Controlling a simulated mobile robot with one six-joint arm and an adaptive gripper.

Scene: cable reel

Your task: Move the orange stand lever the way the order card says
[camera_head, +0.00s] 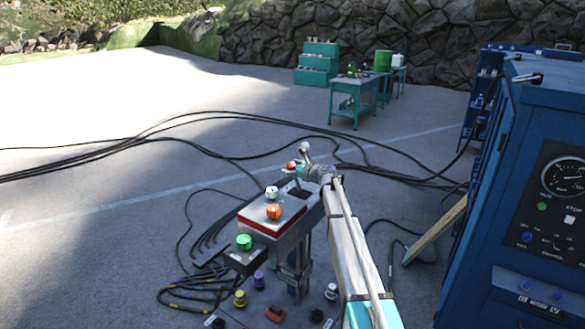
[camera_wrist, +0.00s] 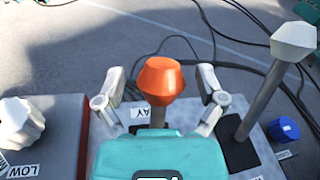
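The orange stand lever (camera_wrist: 160,80) has a faceted orange knob on a grey shaft and stands on a grey panel in the wrist view. My gripper (camera_wrist: 161,74) is open, with one finger on each side of the knob; gaps show between fingers and knob. The teal gripper body hides the lever's base and part of a label reading "...AY". In the head view the orange knob (camera_head: 291,165) shows beside my gripper (camera_head: 306,165) at the stand's far end. I cannot make out an order card in either view.
A white-topped lever (camera_wrist: 293,42) stands close right of my gripper, with a blue knob (camera_wrist: 284,129) beyond. A white knob (camera_wrist: 20,122) sits left by a "LOW" label. Black cables (camera_head: 230,118) cross the ground. A blue cabinet (camera_head: 540,120) stands right.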

